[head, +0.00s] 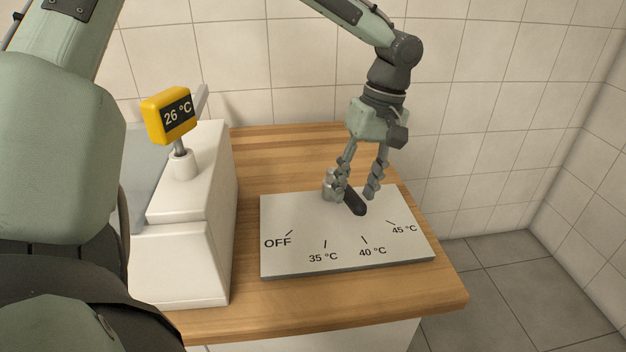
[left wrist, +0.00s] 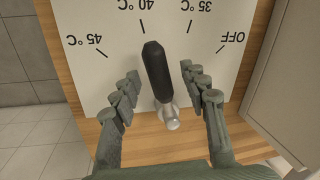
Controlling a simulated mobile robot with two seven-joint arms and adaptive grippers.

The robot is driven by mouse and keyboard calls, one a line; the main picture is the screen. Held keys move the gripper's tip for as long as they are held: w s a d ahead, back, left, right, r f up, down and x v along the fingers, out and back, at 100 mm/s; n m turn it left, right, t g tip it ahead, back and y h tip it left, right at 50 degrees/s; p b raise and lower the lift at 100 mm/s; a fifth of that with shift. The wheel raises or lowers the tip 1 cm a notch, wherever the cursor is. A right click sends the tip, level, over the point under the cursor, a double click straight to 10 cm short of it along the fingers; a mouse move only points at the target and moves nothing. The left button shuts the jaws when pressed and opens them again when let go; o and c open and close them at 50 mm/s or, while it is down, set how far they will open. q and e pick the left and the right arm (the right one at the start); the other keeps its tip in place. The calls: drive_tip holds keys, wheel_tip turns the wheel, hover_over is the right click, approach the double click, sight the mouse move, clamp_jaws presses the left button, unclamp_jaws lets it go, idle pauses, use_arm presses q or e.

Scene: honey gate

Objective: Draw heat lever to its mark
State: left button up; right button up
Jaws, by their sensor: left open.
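The heat lever has a black handle (head: 355,202) on a silver pivot (head: 329,185), at the back of a pale dial plate (head: 290,215). The plate is marked OFF, 35, 40 and 45 °C. In the left wrist view the handle (left wrist: 156,68) points close to the 40 °C mark; in the head view it seems to lean between 40 and 45, so its exact setting is unclear. My left gripper (head: 359,191) is open, pointing down, with one finger on each side of the lever. In the left wrist view gaps show between the fingers and the handle. My right gripper is out of view.
A yellow display (head: 170,115) reading 26 °C stands on a white housing (head: 184,250) left of the plate. The wooden counter (head: 300,149) has bare room behind the plate and ends just right of it. Tiled walls stand behind and to the right.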

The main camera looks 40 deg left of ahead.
sight(353, 194)
use_arm(q)
drive_tip(key=shift+w+d+r+p, duration=0.1)
drive_tip(key=shift+w+r+p, duration=0.05)
drive_tip(key=shift+r+p, duration=0.7)
drive_tip(key=shift+w+d+r+p, duration=0.15)
drive_tip(key=shift+r+p, duration=0.4)
drive_tip(key=shift+r, duration=0.5)
drive_tip(key=shift+w+r+p, duration=0.2)
drive_tip(key=shift+r+p, duration=0.1)
drive_tip(key=shift+r, duration=0.6)
